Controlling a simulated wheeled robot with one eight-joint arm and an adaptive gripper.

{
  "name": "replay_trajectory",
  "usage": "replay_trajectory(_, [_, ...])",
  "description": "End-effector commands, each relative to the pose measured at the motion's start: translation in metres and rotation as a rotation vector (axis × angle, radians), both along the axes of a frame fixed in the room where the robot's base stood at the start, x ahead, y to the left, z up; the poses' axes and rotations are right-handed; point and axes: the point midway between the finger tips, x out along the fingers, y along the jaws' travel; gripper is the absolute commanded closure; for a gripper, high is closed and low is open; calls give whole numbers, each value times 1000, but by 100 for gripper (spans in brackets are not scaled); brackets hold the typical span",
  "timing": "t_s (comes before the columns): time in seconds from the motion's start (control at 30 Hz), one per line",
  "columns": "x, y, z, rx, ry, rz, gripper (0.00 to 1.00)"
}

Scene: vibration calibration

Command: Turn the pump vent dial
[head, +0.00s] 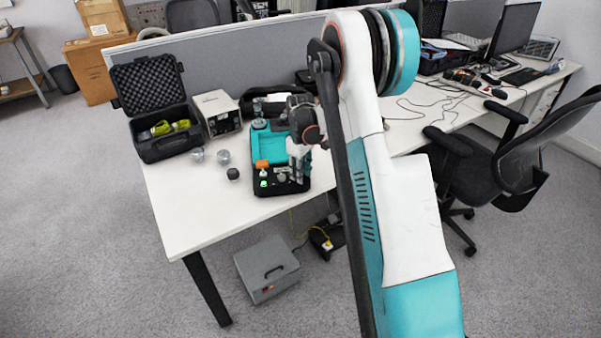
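A black tray-like unit with a turquoise top (272,143) lies on the white table. Near its front edge are a small orange part (262,164), a white and green part (263,180) and small dark and light parts. The pump vent dial is too small to tell apart from these parts. My gripper (299,173) hangs over the right front of this unit, to the right of the orange part. Its fingers are small and blurred. I cannot tell whether they touch anything or are open. My arm hides what lies right of the unit.
On the white table (180,210), two silver cylinders (223,157) and a dark knob-like piece (233,174) stand left of the unit. An open foam-lined case (150,88) and a white box (217,112) stand behind. The table's front left is clear. A grey box (267,269) sits on the floor.

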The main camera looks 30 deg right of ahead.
Motion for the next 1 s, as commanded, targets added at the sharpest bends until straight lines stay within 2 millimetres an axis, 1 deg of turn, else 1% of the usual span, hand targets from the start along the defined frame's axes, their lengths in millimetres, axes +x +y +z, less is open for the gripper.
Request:
replay_trajectory(0.13, [0,0,0,0,0,0,72])
replay_trajectory(0.17, [0,0,0,0,0,0,78])
replay_trajectory(0.2, [0,0,0,0,0,0,88])
replay_trajectory(0.27, [0,0,0,0,0,0,100])
replay_trajectory(0.5, [0,0,0,0,0,-6,100])
replay_trajectory(0.67, [0,0,1,0,0,-42,100])
replay_trajectory(0.87, [0,1,1,0,0,-154,100])
replay_trajectory(1.0, [0,1,1,0,0,-270,100])
